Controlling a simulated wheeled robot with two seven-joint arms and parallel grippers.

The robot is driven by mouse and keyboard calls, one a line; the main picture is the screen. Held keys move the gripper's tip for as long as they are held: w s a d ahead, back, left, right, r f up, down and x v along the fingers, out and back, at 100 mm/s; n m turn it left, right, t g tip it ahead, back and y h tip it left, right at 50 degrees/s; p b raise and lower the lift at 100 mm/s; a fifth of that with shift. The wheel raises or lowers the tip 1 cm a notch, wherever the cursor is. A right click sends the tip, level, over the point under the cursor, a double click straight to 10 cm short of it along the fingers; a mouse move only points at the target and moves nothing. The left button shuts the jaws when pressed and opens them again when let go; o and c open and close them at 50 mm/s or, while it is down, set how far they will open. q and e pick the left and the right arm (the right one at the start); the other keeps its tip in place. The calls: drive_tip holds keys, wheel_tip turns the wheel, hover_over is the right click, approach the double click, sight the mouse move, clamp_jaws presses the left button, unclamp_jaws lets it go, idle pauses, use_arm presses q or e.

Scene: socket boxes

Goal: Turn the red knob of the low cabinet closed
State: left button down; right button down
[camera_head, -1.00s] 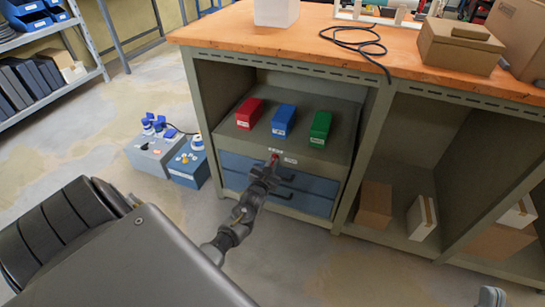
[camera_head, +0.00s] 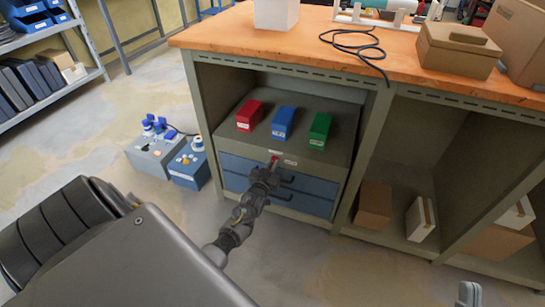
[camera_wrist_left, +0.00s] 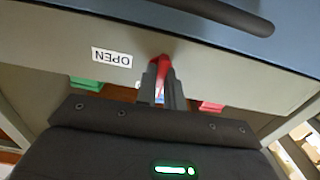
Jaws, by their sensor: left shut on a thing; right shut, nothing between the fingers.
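The low cabinet (camera_head: 237,163) stands under the workbench, with blue drawers and black handles below its top. The red knob (camera_head: 274,160) is at the cabinet's upper front edge, and it also shows in the left wrist view (camera_wrist_left: 161,63). My left gripper (camera_head: 271,168) is shut on the red knob; its fingers (camera_wrist_left: 160,82) cover most of it. My right gripper (camera_head: 469,294) is partly seen at the bottom right edge, shut and empty, away from the cabinet.
Red (camera_head: 250,115), blue (camera_head: 283,122) and green (camera_head: 320,131) boxes sit on the cabinet top. Blue and grey socket boxes (camera_head: 188,166) stand on the floor to the left. Cardboard boxes (camera_head: 373,206) fill the right bay. The floor in front is clear.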

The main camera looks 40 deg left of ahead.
use_arm(q)
drive_tip(key=c, duration=1.5)
unclamp_jaws()
